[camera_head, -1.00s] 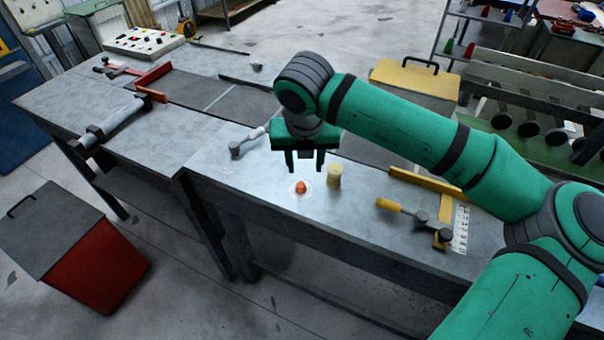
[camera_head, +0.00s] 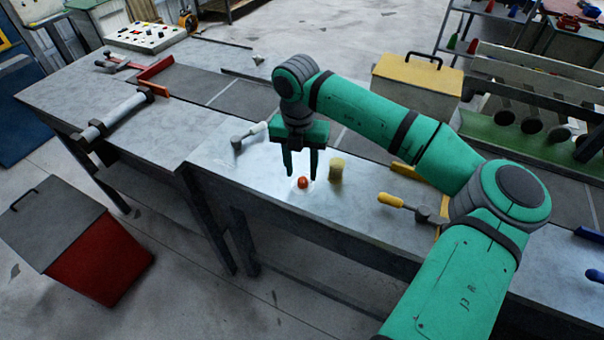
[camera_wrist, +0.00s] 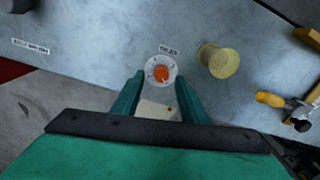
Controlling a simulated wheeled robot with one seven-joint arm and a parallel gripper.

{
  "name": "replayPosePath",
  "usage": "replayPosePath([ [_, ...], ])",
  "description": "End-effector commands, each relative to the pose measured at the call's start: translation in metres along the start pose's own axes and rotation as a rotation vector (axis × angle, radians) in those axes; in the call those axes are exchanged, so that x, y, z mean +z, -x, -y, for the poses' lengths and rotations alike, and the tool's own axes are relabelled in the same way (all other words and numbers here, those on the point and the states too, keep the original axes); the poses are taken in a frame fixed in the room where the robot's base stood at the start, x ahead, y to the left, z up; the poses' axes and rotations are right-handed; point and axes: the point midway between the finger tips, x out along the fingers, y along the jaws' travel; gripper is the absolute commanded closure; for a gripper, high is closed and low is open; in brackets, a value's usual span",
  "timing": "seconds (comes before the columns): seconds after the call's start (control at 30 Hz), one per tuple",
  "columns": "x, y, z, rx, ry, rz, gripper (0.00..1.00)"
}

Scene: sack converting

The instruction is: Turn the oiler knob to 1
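The oiler knob (camera_head: 303,182) is a small orange-red knob on the grey bench top. In the wrist view the knob (camera_wrist: 161,73) sits in the middle of a round white dial (camera_wrist: 150,80) with small marks, too small to read.
A pale yellow cylinder (camera_head: 336,169) stands close to the right of the knob. A yellow-handled tool (camera_head: 405,204) lies further right. A grey-headed tool (camera_head: 248,136) lies behind to the left. The bench front (camera_head: 262,196) is clear.

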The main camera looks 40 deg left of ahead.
Motion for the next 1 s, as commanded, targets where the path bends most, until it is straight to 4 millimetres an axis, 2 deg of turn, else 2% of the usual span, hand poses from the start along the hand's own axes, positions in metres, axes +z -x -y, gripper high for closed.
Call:
replayPosePath([
  [0.2, 0.000, -0.022, 0.002, -0.001, -0.003, 0.000, 0.60],
  [0.57, 0.000, -0.026, 0.001, 0.000, -0.002, 0.001, 0.60],
  [0.73, 0.001, -0.026, 0.001, 0.000, -0.002, 0.001, 0.98],
  [1.0, 0.001, -0.025, 0.001, 0.000, 0.010, 0.003, 1.00],
])
